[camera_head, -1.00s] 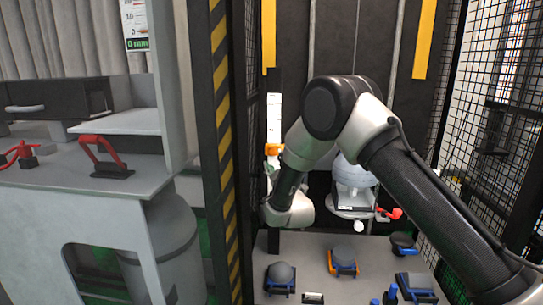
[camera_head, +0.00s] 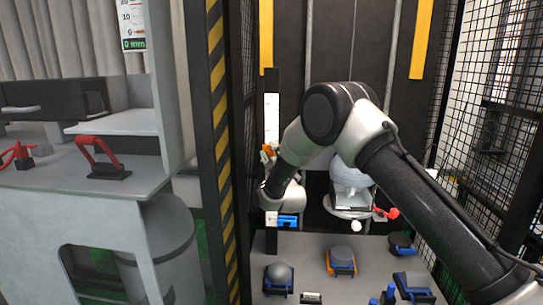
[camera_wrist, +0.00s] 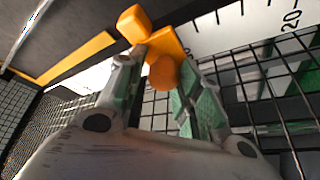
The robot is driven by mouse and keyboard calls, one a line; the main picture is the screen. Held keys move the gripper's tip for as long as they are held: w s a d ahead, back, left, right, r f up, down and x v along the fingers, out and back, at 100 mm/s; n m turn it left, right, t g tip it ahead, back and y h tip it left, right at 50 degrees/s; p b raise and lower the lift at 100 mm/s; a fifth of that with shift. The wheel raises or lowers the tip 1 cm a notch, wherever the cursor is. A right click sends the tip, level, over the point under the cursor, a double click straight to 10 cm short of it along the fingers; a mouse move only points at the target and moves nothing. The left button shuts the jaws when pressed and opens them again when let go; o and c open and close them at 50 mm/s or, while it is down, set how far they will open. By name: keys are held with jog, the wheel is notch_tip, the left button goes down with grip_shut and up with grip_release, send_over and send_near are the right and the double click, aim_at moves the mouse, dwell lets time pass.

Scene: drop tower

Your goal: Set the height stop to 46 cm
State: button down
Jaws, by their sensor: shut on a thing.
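The height stop is an orange block with a round knob (camera_wrist: 162,72), in the upper middle of the wrist view. My gripper (camera_wrist: 160,78) is shut on the knob, with a green-padded finger on each side. In the head view the orange stop (camera_head: 267,153) shows small beside the dark post, partly hidden by my wrist. The white scale (camera_head: 271,112) runs up the post above the stop. In the wrist view the scale (camera_wrist: 235,28) shows a "20" mark at the upper right; I cannot tell the stop's exact reading.
A blue part (camera_head: 288,221) sits low by the post. A grey table (camera_head: 318,268) below holds balls on blue and orange holders. A pale round device (camera_head: 350,180) stands behind my arm. Mesh walls and a striped pillar (camera_head: 222,150) bound the space.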

notch_tip(320, 180, up, 16)
jog(key=shift+d, duration=0.15)
dwell(0.3)
jog(key=c, duration=1.1)
grip_release()
jog(key=shift+w+d+f, duration=0.1)
jog(key=v, duration=1.2)
